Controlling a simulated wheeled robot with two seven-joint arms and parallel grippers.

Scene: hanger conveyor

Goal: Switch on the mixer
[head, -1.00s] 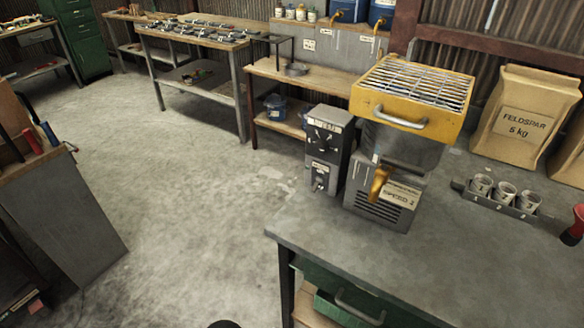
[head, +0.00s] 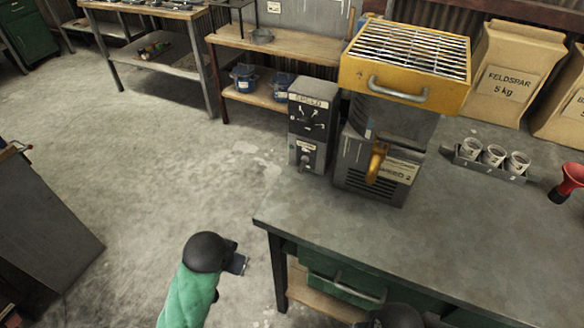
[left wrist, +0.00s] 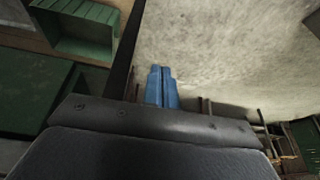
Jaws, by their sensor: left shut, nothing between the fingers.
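The mixer (head: 396,140) stands on the near grey bench in the head view, with a yellow grated top (head: 412,57), a yellow spout (head: 375,164) and a label whose text is only partly readable. Just left of it stands a dark control box (head: 313,125) marked SPEED, with a dial face (head: 312,115) and a small knob or switch (head: 304,162) below. I cannot tell the switch's position. My left gripper (left wrist: 161,70) is shut and empty, its blue fingers together; in the head view it is over the floor, left of the bench corner, apart from the box. My right gripper is hidden.
The bench (head: 480,236) has clear top in front of the mixer. A rack of cups (head: 490,165), a red funnel-like item (head: 568,182) and feldspar bags (head: 508,75) stand to the right. A green drawer (head: 340,285) is under the bench. Open floor lies left.

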